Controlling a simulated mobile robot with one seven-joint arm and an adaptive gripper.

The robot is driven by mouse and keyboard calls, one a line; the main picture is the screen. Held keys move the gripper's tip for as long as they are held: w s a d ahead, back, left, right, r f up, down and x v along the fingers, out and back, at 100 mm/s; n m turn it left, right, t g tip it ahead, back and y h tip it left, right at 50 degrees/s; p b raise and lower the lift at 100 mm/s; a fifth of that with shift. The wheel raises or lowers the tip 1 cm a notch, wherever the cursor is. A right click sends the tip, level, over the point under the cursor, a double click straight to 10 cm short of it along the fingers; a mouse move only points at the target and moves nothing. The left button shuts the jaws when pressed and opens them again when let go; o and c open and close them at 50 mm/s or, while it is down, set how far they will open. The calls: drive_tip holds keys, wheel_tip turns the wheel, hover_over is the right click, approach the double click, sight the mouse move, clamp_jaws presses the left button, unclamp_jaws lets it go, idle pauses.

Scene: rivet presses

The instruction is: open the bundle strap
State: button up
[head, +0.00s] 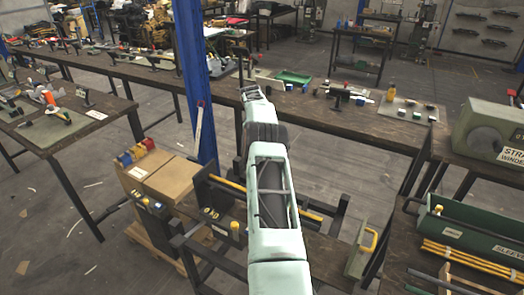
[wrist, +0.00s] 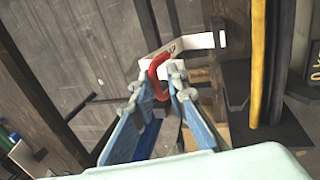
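In the wrist view a pale strap or band (wrist: 195,43) runs across near the top centre, in front of a dark post. A red curved lever (wrist: 158,66) hangs at its left end. My gripper (wrist: 158,82) has its two light blue fingers on either side of the red lever, with a gap between the grey tips. I see no clear contact with the lever. In the head view, yellow rods (head: 311,216) lie in a dark stand behind my arm, which hides the strap; fingertips are not distinguishable there.
A blue column (head: 191,80) rises left of my arm. Cardboard boxes (head: 172,184) stand left of the rod stand. A long workbench (head: 150,80) runs behind, and a green sleeve tray (head: 475,240) with yellow rods is on the right. Open floor (head: 70,225) lies at left.

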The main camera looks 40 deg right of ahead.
drive_tip(key=v, duration=1.1)
drive_tip(key=shift+r, duration=0.35)
